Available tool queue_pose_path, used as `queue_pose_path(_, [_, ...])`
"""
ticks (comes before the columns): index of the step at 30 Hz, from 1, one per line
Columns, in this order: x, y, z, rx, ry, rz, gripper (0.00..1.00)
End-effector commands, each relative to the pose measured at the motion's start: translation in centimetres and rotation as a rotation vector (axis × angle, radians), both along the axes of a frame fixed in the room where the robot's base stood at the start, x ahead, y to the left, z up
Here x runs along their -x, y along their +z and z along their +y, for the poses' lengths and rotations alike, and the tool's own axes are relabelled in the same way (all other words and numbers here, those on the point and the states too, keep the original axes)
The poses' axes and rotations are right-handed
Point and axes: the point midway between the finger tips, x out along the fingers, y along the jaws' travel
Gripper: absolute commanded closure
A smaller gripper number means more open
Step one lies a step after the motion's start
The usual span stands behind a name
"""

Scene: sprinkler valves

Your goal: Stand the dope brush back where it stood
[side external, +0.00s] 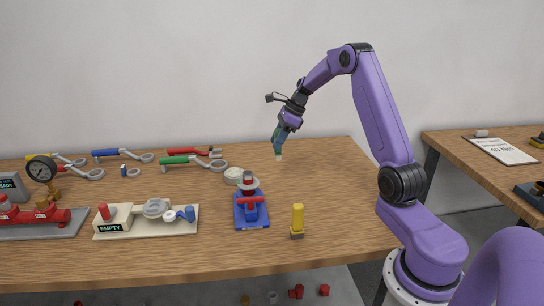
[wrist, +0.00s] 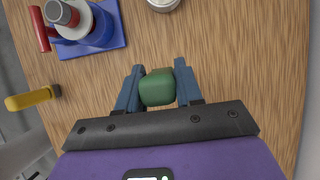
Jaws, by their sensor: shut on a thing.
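My gripper (side external: 281,137) is in the air above the back right part of the table, pointing down. In the wrist view its two blue fingers (wrist: 158,90) are shut on the green dope brush (wrist: 157,88), seen end-on between them. In the side view the brush's pale lower end (side external: 278,155) sticks out below the fingers, roughly upright and clear of the tabletop. A round white pot (side external: 233,175) stands on the table to the left of the gripper; it also shows at the top of the wrist view (wrist: 163,4). I cannot tell which spot the brush came from.
Several coloured wrenches (side external: 190,160) lie at the back left. The wood around and below my gripper is clear.

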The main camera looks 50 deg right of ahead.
Motion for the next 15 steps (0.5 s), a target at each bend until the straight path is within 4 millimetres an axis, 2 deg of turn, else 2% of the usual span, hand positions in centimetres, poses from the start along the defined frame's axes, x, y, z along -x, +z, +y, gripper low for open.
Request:
queue_pose_path(1, [-0.6,-1.0,-0.3,-0.002,0.000,0.004,1.00])
queue_pose_path(7, [-2.5,-3.6,-1.2,-0.003,0.000,0.003,1.00])
queue_pose_path(15, [-3.5,-4.8,-1.6,-0.002,0.000,0.002,1.00])
